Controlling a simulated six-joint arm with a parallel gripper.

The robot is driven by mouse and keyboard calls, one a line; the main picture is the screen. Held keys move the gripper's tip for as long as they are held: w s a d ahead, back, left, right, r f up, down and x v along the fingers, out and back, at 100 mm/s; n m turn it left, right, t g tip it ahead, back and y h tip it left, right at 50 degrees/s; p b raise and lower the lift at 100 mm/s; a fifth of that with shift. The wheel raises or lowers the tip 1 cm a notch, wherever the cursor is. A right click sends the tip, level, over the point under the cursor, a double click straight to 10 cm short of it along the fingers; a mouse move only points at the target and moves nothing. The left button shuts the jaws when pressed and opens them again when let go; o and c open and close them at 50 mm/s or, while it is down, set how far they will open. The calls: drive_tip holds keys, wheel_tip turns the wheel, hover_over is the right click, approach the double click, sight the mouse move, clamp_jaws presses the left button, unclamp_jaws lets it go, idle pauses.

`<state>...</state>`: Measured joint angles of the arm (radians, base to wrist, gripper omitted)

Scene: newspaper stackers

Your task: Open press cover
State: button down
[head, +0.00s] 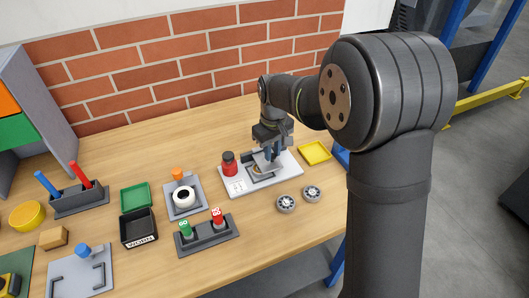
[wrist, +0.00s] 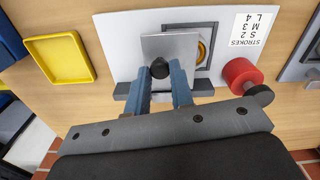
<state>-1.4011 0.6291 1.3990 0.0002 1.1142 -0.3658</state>
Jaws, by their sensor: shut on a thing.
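The press has a white base (head: 285,181) with a strokes label, on the right part of the bench in the head view. Its cover is a light grey plate (wrist: 160,45) with a black knob (wrist: 160,68). My gripper (wrist: 161,78) has its two blue fingers shut on the knob, one on each side. In the wrist view a dark frame (wrist: 211,65) and part of a yellow ring (wrist: 202,50) show beside the cover's edge. In the head view my gripper (head: 269,152) is over the press. How far the cover is tilted is hard to tell.
A yellow tray (head: 315,152) lies to the right and two grey discs (head: 286,204) lie in front. A brick wall (head: 180,60) is behind.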

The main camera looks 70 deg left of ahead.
drive_tip(key=w, duration=0.4)
drive_tip(key=shift+w, duration=0.15)
drive_tip(key=c, duration=1.3)
unclamp_jaws()
drive_tip(key=shift+o, duration=0.2)
drive_tip(key=shift+r, duration=0.1)
wheel_tip(320, 180, up, 17)
drive_tip(key=shift+r, duration=0.15)
wheel_tip(320, 180, down, 18)
drive_tip(key=shift+r, duration=0.25)
